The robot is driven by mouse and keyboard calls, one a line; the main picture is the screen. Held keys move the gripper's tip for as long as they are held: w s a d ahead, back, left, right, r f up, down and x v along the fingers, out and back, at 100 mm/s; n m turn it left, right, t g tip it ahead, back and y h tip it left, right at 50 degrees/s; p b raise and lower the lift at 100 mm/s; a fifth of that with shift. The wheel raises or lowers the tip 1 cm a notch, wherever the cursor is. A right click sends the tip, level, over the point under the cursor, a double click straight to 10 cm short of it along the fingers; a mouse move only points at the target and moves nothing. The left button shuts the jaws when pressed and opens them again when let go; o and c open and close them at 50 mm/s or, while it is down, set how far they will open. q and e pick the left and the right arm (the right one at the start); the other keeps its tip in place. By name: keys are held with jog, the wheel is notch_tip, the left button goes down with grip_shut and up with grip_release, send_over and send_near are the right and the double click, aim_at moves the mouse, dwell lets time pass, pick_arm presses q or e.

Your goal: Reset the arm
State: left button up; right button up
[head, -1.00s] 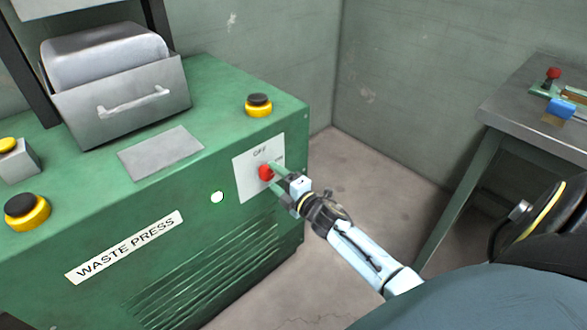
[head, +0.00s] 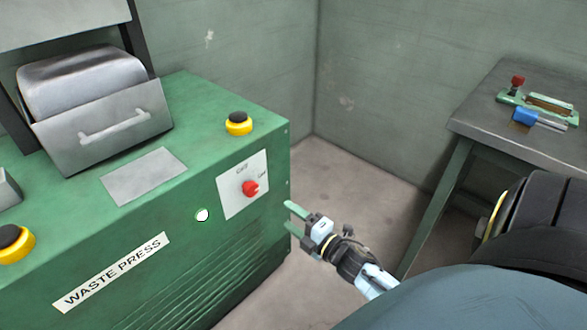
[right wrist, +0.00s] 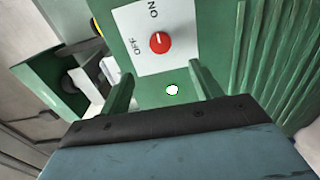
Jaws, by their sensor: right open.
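My right gripper (head: 292,218) is open and empty, just right of the green waste press (head: 190,255) in the head view. Its two green fingers also show in the right wrist view (right wrist: 160,85), spread apart, with the press's front face beyond them. A red knob (head: 250,188) sits on a white switch plate (head: 230,205) with OFF and ON labels. The knob (right wrist: 160,43) lies beyond the fingertips in the right wrist view, and nothing touches it. My left gripper is not in view.
Yellow-and-black buttons (head: 238,123) stand on the press top near a grey metal bin (head: 105,125). A metal table (head: 480,125) at the right holds a green device with a red knob (head: 517,82) and a blue object (head: 524,116). The floor between press and table is clear.

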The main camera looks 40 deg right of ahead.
dwell(0.3)
jog(key=s+a+f+m+g+h, duration=0.1)
jog(key=s+a+f+m+g, duration=0.2)
jog(key=s+f+m+g, duration=0.35)
jog(key=s+a+f+m+g+h, duration=0.2)
jog(key=s+a+f+m+g, duration=0.1)
jog(key=s+f+m+g, duration=0.4)
pick_arm(q)
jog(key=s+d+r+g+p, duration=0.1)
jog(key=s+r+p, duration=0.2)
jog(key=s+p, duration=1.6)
jog(key=p, duration=0.6)
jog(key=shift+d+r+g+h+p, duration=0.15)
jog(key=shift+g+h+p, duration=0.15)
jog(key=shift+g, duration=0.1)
pick_arm(e)
jog(key=s+a+m+g+y, duration=0.1)
jog(key=s+a, duration=0.1)
jog(key=s, duration=1)
jog(key=s+a+r+m+g, duration=0.1)
jog(key=s+a+m+g, duration=0.1)
jog(key=s, duration=1)
jog(key=shift+s+a+y, duration=0.35)
jog(key=shift+a+y, duration=0.05)
jog(key=shift+a, duration=0.1)
